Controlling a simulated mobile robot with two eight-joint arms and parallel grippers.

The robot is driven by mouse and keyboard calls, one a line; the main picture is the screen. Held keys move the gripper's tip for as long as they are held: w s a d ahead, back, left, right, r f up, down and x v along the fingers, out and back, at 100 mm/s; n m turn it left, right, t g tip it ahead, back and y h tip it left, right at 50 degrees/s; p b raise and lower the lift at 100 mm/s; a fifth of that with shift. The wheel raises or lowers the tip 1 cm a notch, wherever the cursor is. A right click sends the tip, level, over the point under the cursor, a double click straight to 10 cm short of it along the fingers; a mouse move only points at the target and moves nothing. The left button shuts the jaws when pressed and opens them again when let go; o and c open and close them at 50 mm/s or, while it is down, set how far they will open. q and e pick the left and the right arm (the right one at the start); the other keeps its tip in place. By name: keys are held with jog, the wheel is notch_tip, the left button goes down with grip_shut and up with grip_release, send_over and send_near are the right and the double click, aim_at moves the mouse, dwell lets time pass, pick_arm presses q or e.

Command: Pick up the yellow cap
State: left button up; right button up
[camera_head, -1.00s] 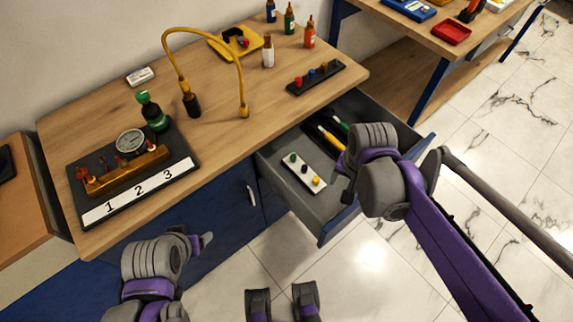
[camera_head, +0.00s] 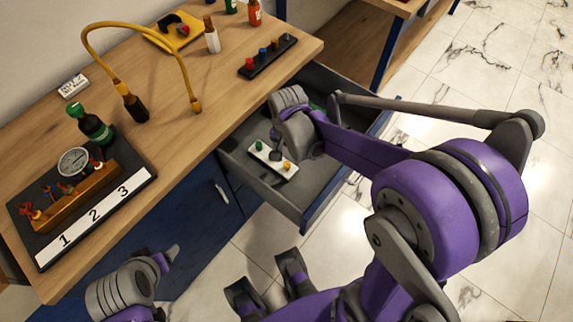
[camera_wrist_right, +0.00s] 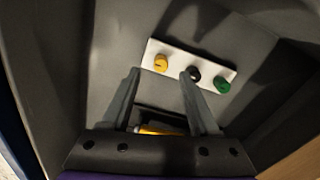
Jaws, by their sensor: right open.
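The yellow cap (camera_head: 287,166) sits on a white strip (camera_head: 266,158) inside the open drawer, at the strip's end nearest the drawer front. A black cap (camera_head: 275,155) and a green cap (camera_head: 258,146) sit in line with it. In the right wrist view, the yellow cap (camera_wrist_right: 161,63) shows between and just beyond my right gripper's fingertips (camera_wrist_right: 160,74). That gripper is open and empty, and the black cap (camera_wrist_right: 194,74) is close to one finger. My left gripper (camera_head: 172,252) is low at the left, away from the drawer; its jaws are unclear.
The drawer (camera_head: 325,200) has raised walls around the strip. A yellow-handled item (camera_wrist_right: 160,130) lies in the drawer below my right fingers.

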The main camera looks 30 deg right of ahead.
aim_at(287, 164)
notch_tip(287, 164, down, 4)
jog(key=shift+r, duration=0.15)
grip_shut()
dwell(0.3)
